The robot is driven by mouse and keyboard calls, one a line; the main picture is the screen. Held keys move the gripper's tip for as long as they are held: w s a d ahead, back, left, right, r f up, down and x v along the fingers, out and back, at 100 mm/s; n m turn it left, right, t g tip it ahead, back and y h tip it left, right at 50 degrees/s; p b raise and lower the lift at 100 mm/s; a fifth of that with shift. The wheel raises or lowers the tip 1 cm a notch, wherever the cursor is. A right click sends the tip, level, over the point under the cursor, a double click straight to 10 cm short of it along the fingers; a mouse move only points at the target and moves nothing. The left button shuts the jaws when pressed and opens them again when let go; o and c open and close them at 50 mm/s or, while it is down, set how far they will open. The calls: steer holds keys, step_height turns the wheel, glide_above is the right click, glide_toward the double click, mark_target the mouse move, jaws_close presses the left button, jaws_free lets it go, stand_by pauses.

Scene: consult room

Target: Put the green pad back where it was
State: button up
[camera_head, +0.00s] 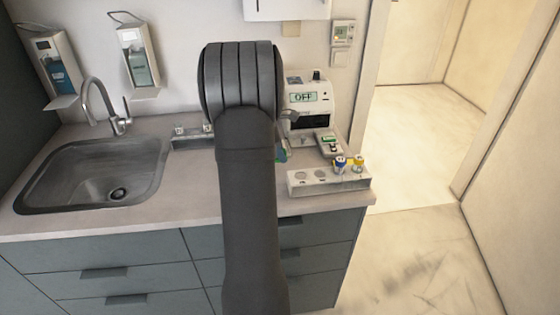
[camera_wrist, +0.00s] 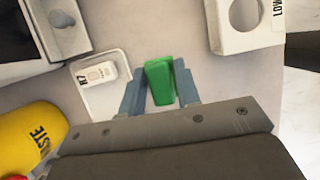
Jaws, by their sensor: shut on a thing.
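In the wrist view my gripper (camera_wrist: 160,88) is shut on the green pad (camera_wrist: 160,80), a small bright green block held between two blue-grey fingers. It appears above the pale counter; its exact height is hard to tell. Left of the fingers is a shallow white tray (camera_wrist: 112,58) holding a small white piece marked R7 (camera_wrist: 90,74).
A yellow waste container (camera_wrist: 28,138) lies at the wrist view's left. A white block with a round hole, marked LOW (camera_wrist: 217,38), is at upper right. On the counter (camera_head: 190,205) are a white machine reading OFF (camera_head: 305,97) and a white holder (camera_head: 305,186). A sink (camera_head: 95,175) is at left.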

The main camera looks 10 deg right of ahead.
steer(key=shift+f, duration=1.85)
steer(key=shift+f, duration=0.1)
steer(key=o, duration=0.9)
steer(key=shift+o, duration=0.2)
steer(key=v, duration=1.2)
